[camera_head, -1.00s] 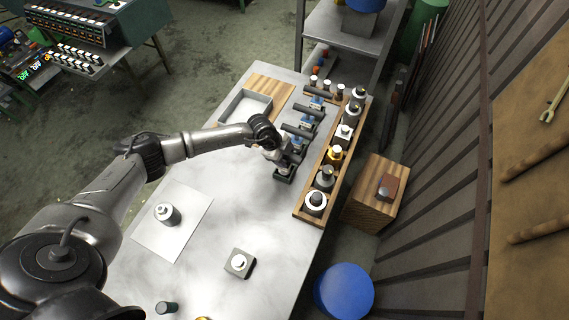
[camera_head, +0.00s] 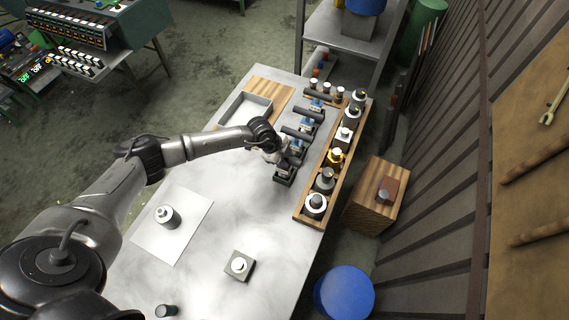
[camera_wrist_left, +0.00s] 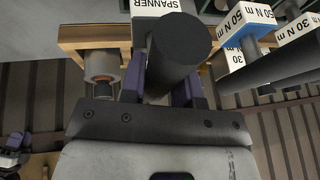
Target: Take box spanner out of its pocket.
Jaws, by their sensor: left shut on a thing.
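The box spanner shows in the left wrist view as a thick dark round handle (camera_wrist_left: 178,45), end-on to the camera. A white label (camera_wrist_left: 157,6) reading "SPANNER" is just beyond it. My left gripper (camera_wrist_left: 166,88) has its two purple fingers on either side of the handle, shut on it. In the head view my left gripper (camera_head: 279,157) is over the near end of the tool row, at the dark holder block (camera_head: 285,174). The gripper hides most of the spanner there, and I cannot tell how deep it sits in its pocket. My right gripper is not in view.
Other dark-handled tools stand close by in the row; torque labels (camera_wrist_left: 249,15) show near them. A wooden rack (camera_head: 309,217) with several bottle-like parts runs along the right. A grey tray (camera_head: 247,108) lies to the left. The table's front middle (camera_head: 205,260) is mostly clear.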

